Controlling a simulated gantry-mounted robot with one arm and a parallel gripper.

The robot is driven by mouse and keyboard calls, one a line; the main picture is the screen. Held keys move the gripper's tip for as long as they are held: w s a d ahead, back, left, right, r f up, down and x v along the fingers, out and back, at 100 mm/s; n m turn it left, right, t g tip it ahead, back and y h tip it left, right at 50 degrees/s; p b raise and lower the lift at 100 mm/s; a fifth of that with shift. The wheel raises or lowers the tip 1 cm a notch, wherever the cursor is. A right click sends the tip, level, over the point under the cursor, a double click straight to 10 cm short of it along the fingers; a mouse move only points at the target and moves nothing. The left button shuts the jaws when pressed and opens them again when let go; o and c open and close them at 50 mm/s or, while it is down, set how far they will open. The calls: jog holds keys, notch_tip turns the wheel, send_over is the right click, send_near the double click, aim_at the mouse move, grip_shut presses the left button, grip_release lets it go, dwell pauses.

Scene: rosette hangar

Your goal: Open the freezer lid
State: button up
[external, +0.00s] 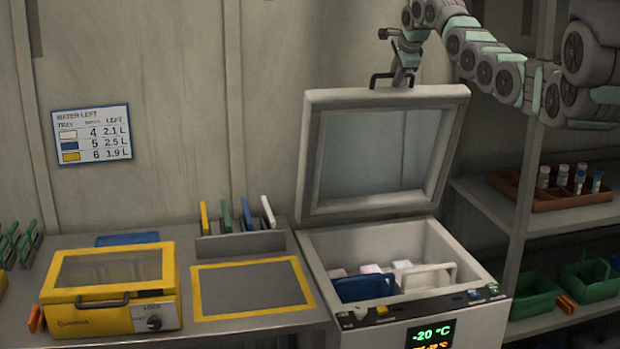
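The freezer (412,322) is a white chest at centre right with a display reading -20 °C. Its lid (312,160) stands raised, tilted up and back from the rear edge, with its framed inner face toward the camera. A dark handle (378,82) shows at the lid's top edge. My gripper (404,78) is at the lid's top edge, right beside or at the handle. Its fingertips are small and partly hidden behind the lid, so I cannot tell whether they grip the handle. Inside the freezer are a blue holder (365,288), a white holder (428,279) and pale pink blocks.
A yellow box (75,298) with a window and lock knob stands on the left bench. A yellow-framed grey mat (250,287) and a rack of coloured plates (240,243) are beside the freezer. Shelves at right hold a vial tray (540,203) and green baskets (530,296).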

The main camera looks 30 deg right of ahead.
jog(key=shift+o, duration=1.2)
jog(key=shift+d, duration=0.1)
jog(key=shift+s, duration=0.1)
jog(key=b+v, duration=0.3)
jog(key=v, duration=0.7)
jog(key=shift+s+r, duration=0.2)
jog(key=shift+r, duration=0.1)
jog(key=shift+s, duration=0.1)
